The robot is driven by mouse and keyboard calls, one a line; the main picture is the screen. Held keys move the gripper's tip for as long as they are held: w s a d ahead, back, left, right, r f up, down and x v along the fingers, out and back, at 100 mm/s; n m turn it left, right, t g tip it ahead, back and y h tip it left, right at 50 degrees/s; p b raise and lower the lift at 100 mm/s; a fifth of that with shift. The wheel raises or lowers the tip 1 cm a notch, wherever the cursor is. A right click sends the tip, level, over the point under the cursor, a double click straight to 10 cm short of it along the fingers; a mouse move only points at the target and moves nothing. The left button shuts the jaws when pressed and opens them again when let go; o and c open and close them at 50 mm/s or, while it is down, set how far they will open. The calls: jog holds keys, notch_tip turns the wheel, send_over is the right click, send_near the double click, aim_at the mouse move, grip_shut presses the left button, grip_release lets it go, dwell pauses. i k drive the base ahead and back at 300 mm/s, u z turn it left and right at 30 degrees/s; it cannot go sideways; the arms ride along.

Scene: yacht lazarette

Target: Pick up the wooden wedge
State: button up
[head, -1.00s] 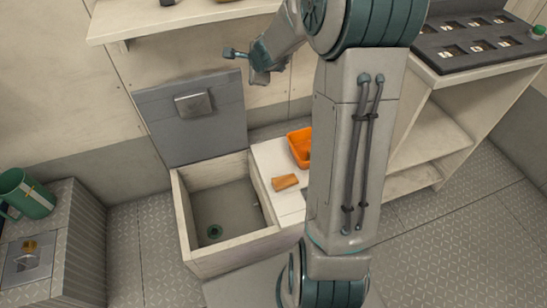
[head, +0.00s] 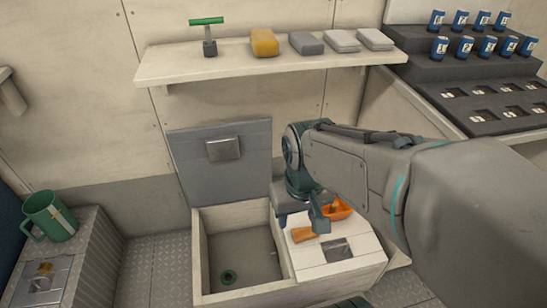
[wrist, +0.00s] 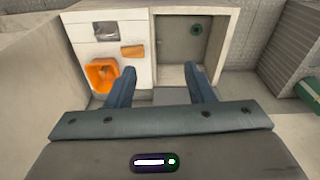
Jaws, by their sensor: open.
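The wooden wedge (head: 303,234) is a small orange-brown block lying on the white top beside the open bin. In the wrist view the wedge (wrist: 132,51) lies beyond my left finger, near the edge of the white top. My gripper (head: 320,222) is above the white top, close to the wedge in the head view. In the wrist view my gripper (wrist: 163,73) has its two blue fingers wide apart with nothing between them. The wedge appears clear of both fingers.
An orange tray (head: 343,208) sits beside the wedge, partly hidden by my arm. The open bin (head: 200,262) has a raised grey lid (head: 220,172). A shelf (head: 205,68) with several items hangs above. A green mug (head: 47,214) stands at left.

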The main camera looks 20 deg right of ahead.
aim_at(299, 235)
jog(key=u, duration=0.4)
jog(key=k, duration=1.45)
jog(key=z, duration=0.4)
